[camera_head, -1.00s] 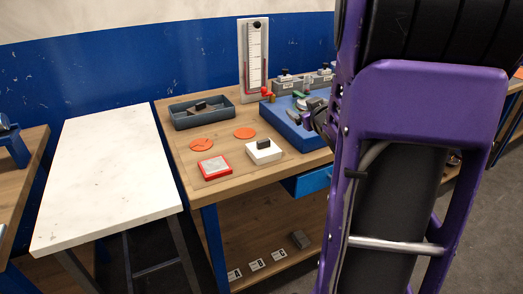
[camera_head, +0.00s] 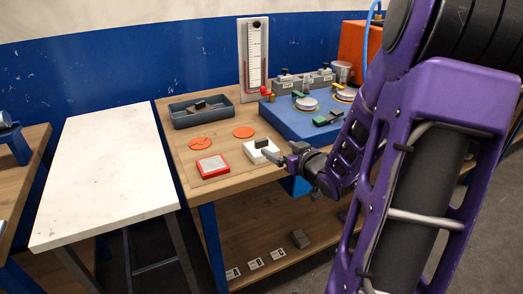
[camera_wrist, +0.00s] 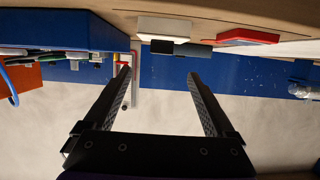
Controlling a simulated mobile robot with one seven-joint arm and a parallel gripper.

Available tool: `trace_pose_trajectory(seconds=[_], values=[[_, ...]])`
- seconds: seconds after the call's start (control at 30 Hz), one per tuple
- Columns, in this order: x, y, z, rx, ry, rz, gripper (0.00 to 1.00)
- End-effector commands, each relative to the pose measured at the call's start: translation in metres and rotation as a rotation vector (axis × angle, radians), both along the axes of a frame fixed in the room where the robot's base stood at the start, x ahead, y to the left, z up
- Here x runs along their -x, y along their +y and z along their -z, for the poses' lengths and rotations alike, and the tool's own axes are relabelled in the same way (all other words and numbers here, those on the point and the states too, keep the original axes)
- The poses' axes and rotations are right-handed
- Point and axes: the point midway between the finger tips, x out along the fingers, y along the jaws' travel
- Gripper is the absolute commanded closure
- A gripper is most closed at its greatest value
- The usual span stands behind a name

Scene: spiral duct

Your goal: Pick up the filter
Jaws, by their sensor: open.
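The frames do not make clear which piece is the filter. A small red-framed block with a pale grey face (camera_head: 212,166) lies at the wooden bench's front edge, and its red side shows in the wrist view (camera_wrist: 248,37). Right of it is a white block (camera_head: 258,155) with a black handle on top (camera_head: 262,143); the white block also shows in the wrist view (camera_wrist: 178,26). My gripper (camera_head: 276,156) is at the white block's right side. In the wrist view my gripper (camera_wrist: 160,75) has its fingers wide apart with nothing between them.
Two orange discs (camera_head: 201,144) lie flat behind the blocks. A dark tray (camera_head: 178,118) and an upright gauge board (camera_head: 243,50) stand farther back. A blue platform (camera_head: 280,118) with metal discs and clamps is at the right. A white table (camera_head: 105,170) at left is bare.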

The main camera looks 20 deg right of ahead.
Motion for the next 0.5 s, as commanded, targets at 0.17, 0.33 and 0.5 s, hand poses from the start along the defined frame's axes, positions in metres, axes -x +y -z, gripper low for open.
trace_pose_trajectory(seconds=[0.17,0.33,0.5], values=[[-0.038,0.002,0.015,-0.001,-0.001,-0.003,0.1],[-0.06,0.002,0.021,0.0,0.0,0.0,0.1],[-0.07,0.003,0.024,0.002,0.0,-0.002,0.1]])
